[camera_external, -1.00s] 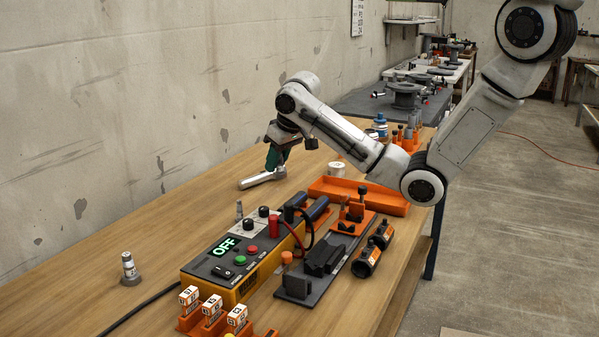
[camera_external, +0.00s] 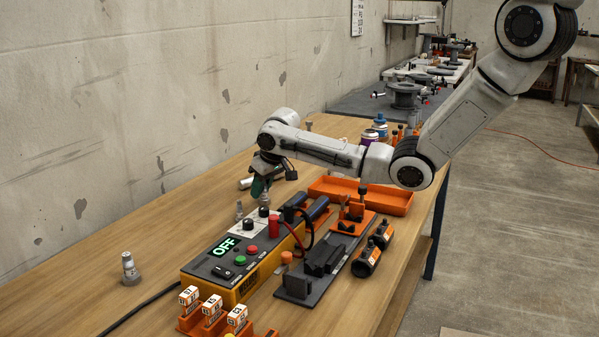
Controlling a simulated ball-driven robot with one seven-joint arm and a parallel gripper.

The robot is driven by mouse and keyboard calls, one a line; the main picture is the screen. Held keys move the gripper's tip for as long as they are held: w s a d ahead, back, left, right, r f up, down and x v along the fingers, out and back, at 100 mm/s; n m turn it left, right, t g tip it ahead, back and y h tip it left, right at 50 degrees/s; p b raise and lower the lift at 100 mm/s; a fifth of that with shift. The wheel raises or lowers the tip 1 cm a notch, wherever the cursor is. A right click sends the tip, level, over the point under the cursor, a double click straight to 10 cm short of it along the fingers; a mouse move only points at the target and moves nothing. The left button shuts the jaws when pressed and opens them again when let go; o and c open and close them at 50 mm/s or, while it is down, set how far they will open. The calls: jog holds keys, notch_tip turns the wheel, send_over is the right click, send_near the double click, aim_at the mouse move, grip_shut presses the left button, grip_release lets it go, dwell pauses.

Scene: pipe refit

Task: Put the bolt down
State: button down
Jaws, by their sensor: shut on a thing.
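My gripper (camera_external: 258,186), dark with green fingers, points down just behind the power box, left of the orange tray. It is shut. A small grey piece (camera_external: 264,199) shows just below the fingertips, and I take it for the bolt; most of it is hidden by the fingers and the box's knobs. I cannot tell whether it touches the table. A similar grey bolt-like piece (camera_external: 239,211) stands upright beside the back left of the box. Another grey one with a pale band (camera_external: 129,268) stands on the table (camera_external: 150,225) at the left.
The power box (camera_external: 225,262) shows OFF. An orange tray (camera_external: 365,197) lies to the right, and a dark fixture (camera_external: 320,265) in front of it. A silver tube-like thing (camera_external: 245,184) lies behind my gripper.

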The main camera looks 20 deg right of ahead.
jog(key=shift+f, duration=0.1)
jog(key=c, duration=0.9)
grip_release()
jog(key=shift+c, duration=0.2)
jog(key=v, duration=1.2)
jog(key=shift+p, duration=0.3)
